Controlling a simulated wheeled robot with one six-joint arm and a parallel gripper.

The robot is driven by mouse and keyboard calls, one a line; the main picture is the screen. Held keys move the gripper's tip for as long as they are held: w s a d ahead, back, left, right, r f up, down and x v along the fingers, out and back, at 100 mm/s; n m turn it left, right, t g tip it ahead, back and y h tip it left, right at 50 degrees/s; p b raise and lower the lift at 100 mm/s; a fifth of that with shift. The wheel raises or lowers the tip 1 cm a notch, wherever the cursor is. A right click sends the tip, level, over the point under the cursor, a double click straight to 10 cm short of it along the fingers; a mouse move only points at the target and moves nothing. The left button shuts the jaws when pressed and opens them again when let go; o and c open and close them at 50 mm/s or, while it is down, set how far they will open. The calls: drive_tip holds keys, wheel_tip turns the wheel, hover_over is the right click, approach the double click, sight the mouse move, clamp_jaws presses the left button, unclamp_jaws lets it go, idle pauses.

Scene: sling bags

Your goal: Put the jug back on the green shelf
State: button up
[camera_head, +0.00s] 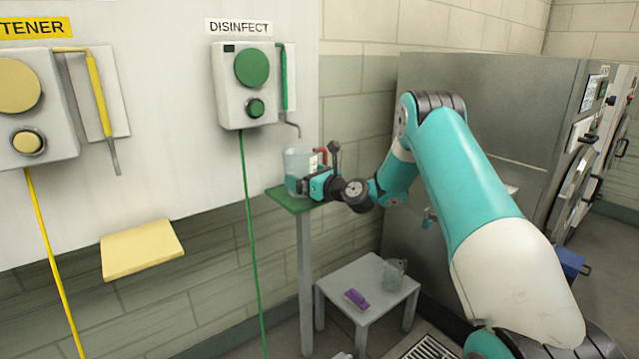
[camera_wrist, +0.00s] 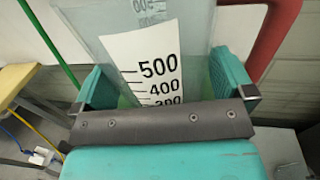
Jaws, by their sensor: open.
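A clear jug (camera_head: 298,165) with a red handle stands upright on the green shelf (camera_head: 285,198) under the DISINFECT dispenser. In the wrist view the jug (camera_wrist: 105,45) shows a white scale marked 500 and 400, and its red handle is at the right. My gripper (camera_head: 312,185) is at the jug, low on its near side. In the wrist view my gripper (camera_wrist: 160,85) has its two teal fingers apart, one on each side of the jug. Whether the fingers touch it I cannot tell. The jug's base is hidden behind my gripper in the wrist view.
The green DISINFECT dispenser (camera_head: 244,85) hangs above the shelf, with a nozzle near the jug. A yellow shelf (camera_head: 142,250) is to the left. A low grey table (camera_head: 345,283) below holds a grey jug (camera_head: 394,273) and a purple object (camera_head: 356,299). A large grey machine stands at the right.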

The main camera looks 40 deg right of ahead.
drive_tip(key=b+v, duration=0.2)
drive_tip(key=v, duration=0.9)
drive_tip(key=s+a+r+n+g+y, duration=0.2)
drive_tip(key=s+a+n+g, duration=0.15)
drive_tip(key=a+n, duration=0.45)
drive_tip(key=s+a+r+n+g+y, duration=0.1)
drive_tip(key=s+a+n+g+y, duration=0.2)
drive_tip(key=a+n, duration=0.6)
drive_tip(key=s+a+r+n+g+y, duration=0.1)
drive_tip(key=s+a+r+n+g, duration=0.25)
drive_tip(key=a, duration=0.75)
drive_tip(key=s+a+f+n+g+h, duration=0.1)
drive_tip(key=s+a+n+g+h, duration=0.1)
drive_tip(key=s+n, duration=0.8)
drive_tip(key=s+a+n+g+h, duration=0.2)
drive_tip(key=s+n+g, duration=0.3)
drive_tip(key=s+n, duration=0.5)
drive_tip(key=s+h, duration=0.1)
drive_tip(key=s, duration=0.3)
drive_tip(key=shift+s+f+g+h, duration=0.15)
drive_tip(key=shift+f+g+h, duration=0.15)
drive_tip(key=shift+f, duration=0.1)
